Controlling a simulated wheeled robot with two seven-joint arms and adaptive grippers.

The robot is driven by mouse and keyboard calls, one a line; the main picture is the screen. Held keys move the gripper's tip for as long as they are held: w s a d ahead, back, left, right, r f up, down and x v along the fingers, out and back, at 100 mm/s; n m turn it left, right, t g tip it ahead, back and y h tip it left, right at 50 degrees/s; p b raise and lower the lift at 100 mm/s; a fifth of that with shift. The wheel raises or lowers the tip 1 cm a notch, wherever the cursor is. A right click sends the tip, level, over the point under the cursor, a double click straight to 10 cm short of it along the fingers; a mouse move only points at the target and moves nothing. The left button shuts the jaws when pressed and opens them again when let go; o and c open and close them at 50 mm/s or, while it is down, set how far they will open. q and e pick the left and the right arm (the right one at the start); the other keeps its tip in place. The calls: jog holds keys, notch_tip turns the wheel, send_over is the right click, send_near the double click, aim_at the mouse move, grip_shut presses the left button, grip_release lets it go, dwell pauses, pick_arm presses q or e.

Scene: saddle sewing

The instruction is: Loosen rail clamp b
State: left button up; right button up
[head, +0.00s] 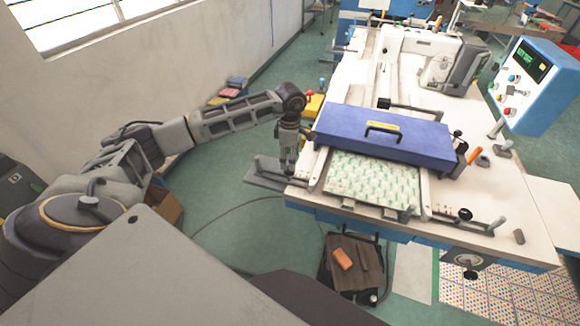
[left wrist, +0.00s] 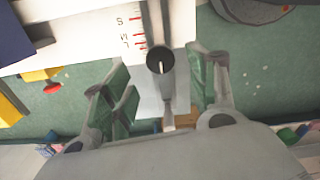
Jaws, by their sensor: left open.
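My left gripper (head: 288,163) points down at the left front corner of the white machine table (head: 300,195). In the left wrist view my left gripper (left wrist: 162,78) is open, with one finger on each side of a dark round knob (left wrist: 158,60). A grey lever (left wrist: 168,118) extends from the knob toward the camera. The knob sits beside a printed scale (left wrist: 132,32) and looks like a rail clamp, but no letter shows on it. The fingers appear apart from it. In the head view the gripper mostly hides this clamp. My right gripper is not in view.
A blue cover (head: 380,145) with a black handle spans the table just right of the gripper. A patterned sheet (head: 370,182) lies in front of it. A yellow block (head: 313,106) is behind the gripper. A control box (head: 535,85) stands right. Open floor lies left.

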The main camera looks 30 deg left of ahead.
aim_at(290, 175)
pick_arm(q)
notch_tip(290, 175, down, 4)
jog(key=shift+f+p, duration=0.1)
jog(key=shift+p, duration=0.2)
jog(key=shift+f, duration=0.55)
jog(key=c, duration=1.1)
jog(key=shift+o, duration=0.2)
